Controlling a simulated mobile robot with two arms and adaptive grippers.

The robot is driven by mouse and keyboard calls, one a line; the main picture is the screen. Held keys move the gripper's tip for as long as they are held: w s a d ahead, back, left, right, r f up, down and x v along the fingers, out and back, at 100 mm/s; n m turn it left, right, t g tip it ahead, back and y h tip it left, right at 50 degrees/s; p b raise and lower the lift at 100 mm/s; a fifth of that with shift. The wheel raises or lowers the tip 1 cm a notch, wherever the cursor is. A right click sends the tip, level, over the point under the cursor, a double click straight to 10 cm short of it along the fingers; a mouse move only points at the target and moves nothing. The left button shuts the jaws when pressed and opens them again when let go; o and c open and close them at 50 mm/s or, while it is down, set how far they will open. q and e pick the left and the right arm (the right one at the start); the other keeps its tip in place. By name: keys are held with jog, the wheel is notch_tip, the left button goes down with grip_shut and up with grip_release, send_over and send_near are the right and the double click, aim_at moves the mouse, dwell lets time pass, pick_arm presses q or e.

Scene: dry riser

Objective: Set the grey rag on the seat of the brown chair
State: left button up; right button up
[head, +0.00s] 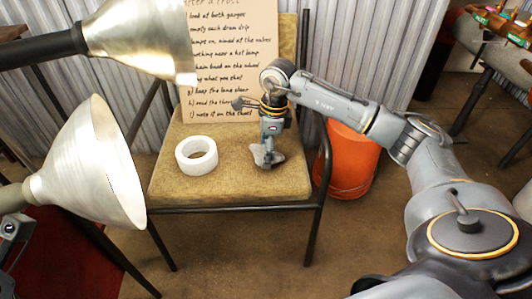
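The brown chair (225,181) stands in the middle of the head view, with a tan padded seat and dark metal legs. My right gripper (268,150) points down over the right part of the seat. A small light grey rag (265,158) is bunched at its fingertips and appears pinched between them. The rag's lower edge is at the seat surface; I cannot tell whether its weight rests there. Part of my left gripper (12,240) shows at the lower left edge, beside a lamp shade; its fingers are not clear.
A white tape roll (197,165) lies on the seat's left part. A handwritten board (228,60) leans against the backrest. Two metal lamp shades, one upper (140,42) and one lower (85,170), crowd the left. An orange bucket (350,160) stands right of the chair.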

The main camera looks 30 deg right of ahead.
jog(key=shift+f, duration=0.1)
jog(key=o, duration=1.1)
